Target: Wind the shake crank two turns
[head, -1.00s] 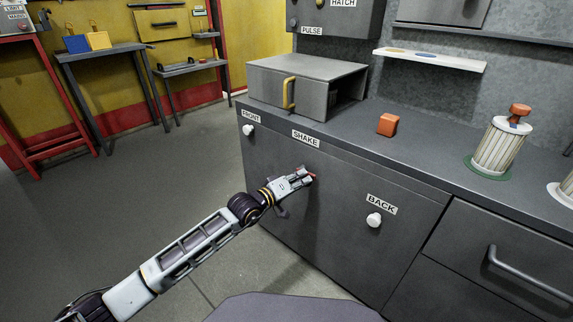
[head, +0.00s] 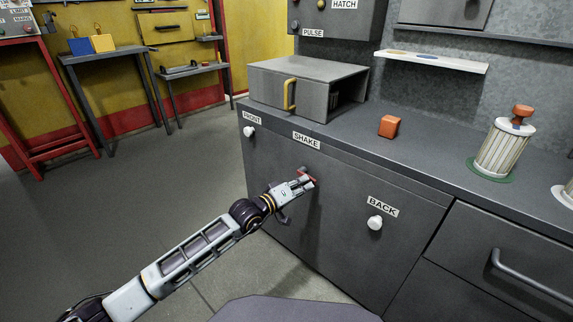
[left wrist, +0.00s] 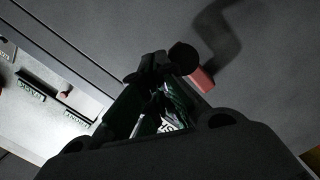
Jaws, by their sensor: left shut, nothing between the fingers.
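The shake crank shows as a small red part (head: 306,174) on the dark cabinet front, below the SHAKE label (head: 306,140). My left gripper (head: 308,183) is at the crank, its fingertips just beside the red part and partly covering the crank. In the left wrist view the red part (left wrist: 201,79) lies just right of my left fingers (left wrist: 160,66). The fingers are shut with nothing between them. I cannot tell whether they touch the crank. My right gripper is not in view.
White knobs marked FRONT (head: 249,131) and BACK (head: 374,222) flank the crank. A grey box with a yellow handle (head: 289,94), an orange block (head: 389,126) and a ribbed canister (head: 501,150) stand on the counter. A drawer handle (head: 530,275) juts out at lower right.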

